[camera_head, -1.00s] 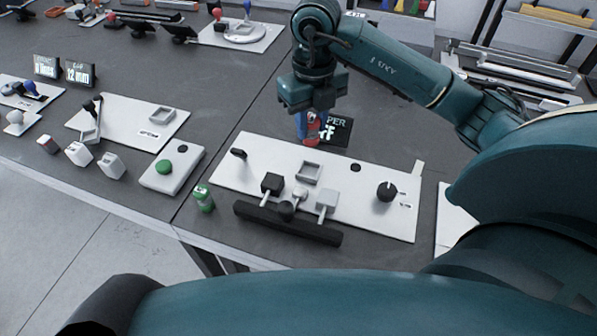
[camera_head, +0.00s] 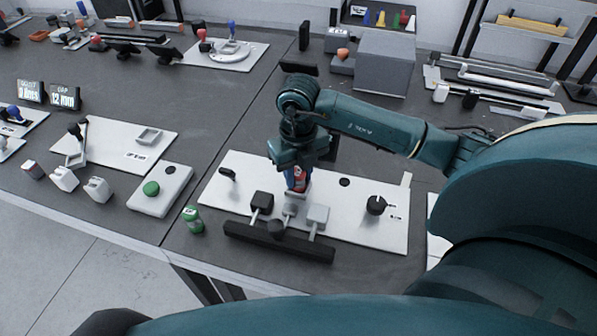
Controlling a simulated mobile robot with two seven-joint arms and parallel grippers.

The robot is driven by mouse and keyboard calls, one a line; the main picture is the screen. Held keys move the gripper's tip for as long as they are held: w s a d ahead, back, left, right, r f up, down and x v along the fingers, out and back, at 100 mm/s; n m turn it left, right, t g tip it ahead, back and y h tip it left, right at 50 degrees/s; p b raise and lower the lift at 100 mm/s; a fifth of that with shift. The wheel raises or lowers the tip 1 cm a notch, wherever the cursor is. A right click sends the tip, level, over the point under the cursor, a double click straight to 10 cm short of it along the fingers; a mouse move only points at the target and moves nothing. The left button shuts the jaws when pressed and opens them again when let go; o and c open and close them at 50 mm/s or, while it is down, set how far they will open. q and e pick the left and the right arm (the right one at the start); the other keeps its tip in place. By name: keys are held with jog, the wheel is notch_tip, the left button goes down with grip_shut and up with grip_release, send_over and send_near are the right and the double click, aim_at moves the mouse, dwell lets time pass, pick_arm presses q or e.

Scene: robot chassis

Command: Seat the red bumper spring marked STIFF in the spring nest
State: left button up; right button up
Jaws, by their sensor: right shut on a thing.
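My right gripper (camera_head: 296,168) points down over the white board and is shut on the red bumper spring (camera_head: 299,182). Only a small red part with a pale mark shows below the fingers, beside some blue; the marking is too small to read. The spring is upright at the square grey spring nest (camera_head: 305,191), which is mostly hidden behind it. I cannot tell whether the spring is inside the nest or just above it. My left gripper is not in view.
The white board (camera_head: 350,225) also carries a black knob (camera_head: 376,205) and a dark bar (camera_head: 278,243) with block-ended rods along its front. A green cylinder (camera_head: 192,219) stands left of the bar. A green-button box (camera_head: 160,190) is farther left.

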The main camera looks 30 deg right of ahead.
aim_at(299, 172)
jog(key=shift+f, duration=0.2)
jog(key=o, duration=1.1)
jog(key=shift+c, duration=0.2)
jog(key=shift+r, duration=0.1)
jog(key=shift+r, duration=0.6)
notch_tip(299, 172, up, 11)
jog(key=shift+s, duration=0.1)
